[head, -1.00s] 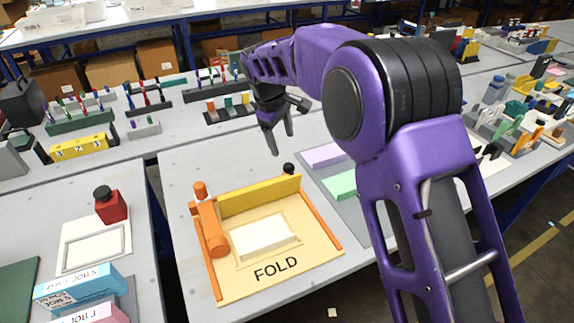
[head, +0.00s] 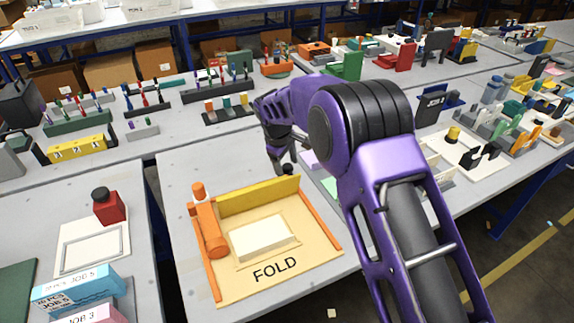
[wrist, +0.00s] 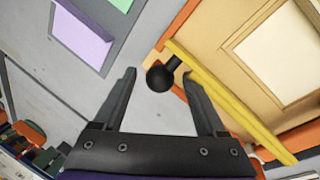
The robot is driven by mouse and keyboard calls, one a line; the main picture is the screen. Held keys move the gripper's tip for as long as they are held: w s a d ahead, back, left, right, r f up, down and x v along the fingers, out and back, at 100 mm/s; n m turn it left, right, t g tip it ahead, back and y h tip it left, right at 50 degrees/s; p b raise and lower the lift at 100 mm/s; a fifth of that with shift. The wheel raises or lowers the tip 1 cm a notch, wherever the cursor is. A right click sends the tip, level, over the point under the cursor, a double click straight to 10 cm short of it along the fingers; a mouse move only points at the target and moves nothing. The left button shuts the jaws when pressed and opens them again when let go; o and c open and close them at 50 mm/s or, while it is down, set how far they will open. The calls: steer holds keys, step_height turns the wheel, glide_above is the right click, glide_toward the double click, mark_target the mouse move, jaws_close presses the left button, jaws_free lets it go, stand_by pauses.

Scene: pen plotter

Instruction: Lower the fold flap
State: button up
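The fold flap (head: 258,194) is a yellow strip standing upright along the back edge of the board marked FOLD (head: 310,256). A black round knob (head: 288,169) sits at its right end. A white sheet or block (head: 262,237) lies in the middle of the board. My gripper (head: 281,168) is at the knob, partly hidden by my own arm. In the wrist view the knob (wrist: 159,78) lies between the spread fingertips of my gripper (wrist: 157,82), with gaps on both sides. The yellow flap (wrist: 230,103) runs off to the lower right there.
An orange roller (head: 212,230) lies along the board's left side, and an orange rail (head: 320,220) borders its right. Right of the board is a grey tray with lilac and green pads, mostly behind my arm. A red stamp (head: 108,206) stands on the left table.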

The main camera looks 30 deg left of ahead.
jaws_close()
stand_by(1.3)
